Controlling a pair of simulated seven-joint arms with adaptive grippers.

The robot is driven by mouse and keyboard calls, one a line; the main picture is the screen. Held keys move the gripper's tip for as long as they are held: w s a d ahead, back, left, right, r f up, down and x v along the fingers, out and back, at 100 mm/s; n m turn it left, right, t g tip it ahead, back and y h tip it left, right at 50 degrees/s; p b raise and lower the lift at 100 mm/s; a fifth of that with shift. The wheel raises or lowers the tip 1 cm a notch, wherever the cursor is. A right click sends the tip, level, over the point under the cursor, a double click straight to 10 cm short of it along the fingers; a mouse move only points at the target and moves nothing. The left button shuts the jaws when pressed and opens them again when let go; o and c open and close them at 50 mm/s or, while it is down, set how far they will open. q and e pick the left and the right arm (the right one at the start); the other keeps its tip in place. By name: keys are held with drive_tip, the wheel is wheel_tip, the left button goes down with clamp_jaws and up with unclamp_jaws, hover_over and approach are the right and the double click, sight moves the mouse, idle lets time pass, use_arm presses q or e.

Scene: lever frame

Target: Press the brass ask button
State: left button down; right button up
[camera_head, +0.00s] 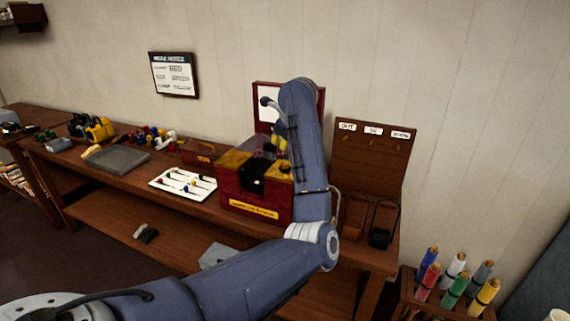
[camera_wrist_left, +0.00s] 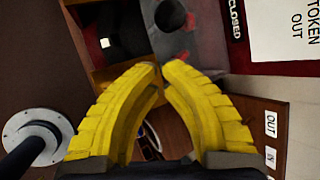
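The red lever-frame box (camera_head: 253,204) with a yellow label stands on the wooden bench. Its top is brownish-yellow with a dark recess. A small brass-coloured spot (camera_head: 286,168) shows on the top's right side; I cannot tell whether it is the ask button. My left gripper (camera_head: 277,145) is over the back of the box, partly hidden by my arm. In the left wrist view its yellow fingers (camera_wrist_left: 160,66) meet at the tips with nothing seen between them. A grey plate with a dark round part (camera_wrist_left: 170,15) lies beyond the tips. My right gripper is not in view.
A wooden tag board (camera_head: 375,150) stands right of the box, with dark hoops before it. A white card with small pieces (camera_head: 183,183) and a grey tray (camera_head: 117,160) lie to the left. Coloured cylinders (camera_head: 455,285) stand in a rack at lower right.

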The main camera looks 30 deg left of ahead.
use_arm(q)
drive_tip(key=shift+f, duration=1.6)
drive_tip(key=shift+f, duration=0.15)
idle(0.4)
drive_tip(key=shift+f, duration=0.3)
drive_tip(key=shift+f, duration=0.5)
idle(1.1)
drive_tip(key=shift+r, duration=0.95)
drive_tip(key=shift+r, duration=2.5)
